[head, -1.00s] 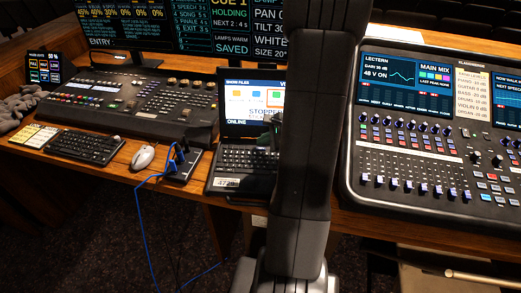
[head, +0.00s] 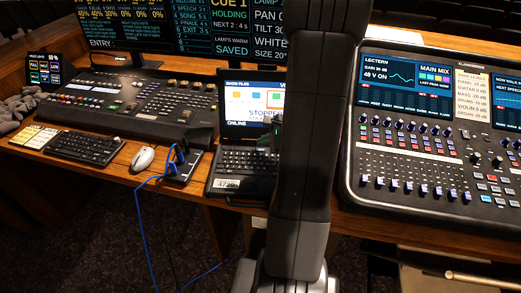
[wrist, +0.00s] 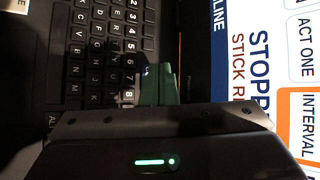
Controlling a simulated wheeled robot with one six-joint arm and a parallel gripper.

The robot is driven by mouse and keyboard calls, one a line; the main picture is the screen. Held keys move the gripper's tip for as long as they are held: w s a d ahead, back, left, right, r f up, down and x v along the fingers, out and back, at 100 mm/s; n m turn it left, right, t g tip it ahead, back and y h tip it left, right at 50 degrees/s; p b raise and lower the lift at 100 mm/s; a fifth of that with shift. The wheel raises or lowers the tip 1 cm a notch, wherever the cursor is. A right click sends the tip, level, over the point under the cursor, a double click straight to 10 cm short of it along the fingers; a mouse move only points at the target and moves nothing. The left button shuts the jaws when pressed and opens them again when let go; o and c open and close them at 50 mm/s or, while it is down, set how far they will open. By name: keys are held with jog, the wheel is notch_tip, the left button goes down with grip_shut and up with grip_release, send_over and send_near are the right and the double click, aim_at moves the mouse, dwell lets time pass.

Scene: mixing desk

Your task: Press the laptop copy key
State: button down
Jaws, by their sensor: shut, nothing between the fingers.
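The laptop (head: 238,158) stands open on the desk, its screen (head: 254,103) lit with "STOPPED" and "ONLINE". Its black keyboard (wrist: 92,45) fills the left of the wrist view, turned sideways, with the screen (wrist: 255,55) at the right. My gripper (wrist: 160,70) is shut and empty, its green fingers over the keyboard's edge on the number-key side. A small dark blue patch shows beside the fingertips; I cannot tell if it is a key. I cannot make out a copy label or whether the fingertips touch. In the head view my arm hides the laptop's right side.
A lighting console (head: 125,103), a black keyboard (head: 84,148) and a white mouse (head: 143,158) lie left of the laptop. A small box with a blue cable (head: 183,167) stands close to its left. A large audio mixer (head: 425,160) stands to the right.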

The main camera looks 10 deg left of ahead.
aim_at(264, 151)
jog(key=shift+f, duration=0.1)
dwell(0.7)
jog(key=shift+f+b, duration=0.35)
jog(key=shift+b, duration=0.15)
jog(key=shift+f+b, duration=0.3)
dwell(0.4)
jog(key=shift+r, duration=0.1)
jog(key=shift+r+p, duration=0.55)
jog(key=shift+r, duration=0.1)
jog(key=shift+r, duration=0.1)
notch_tip(264, 151, up, 5)
jog(key=p, duration=0.4)
jog(key=shift+d, duration=0.1)
dwell(1.9)
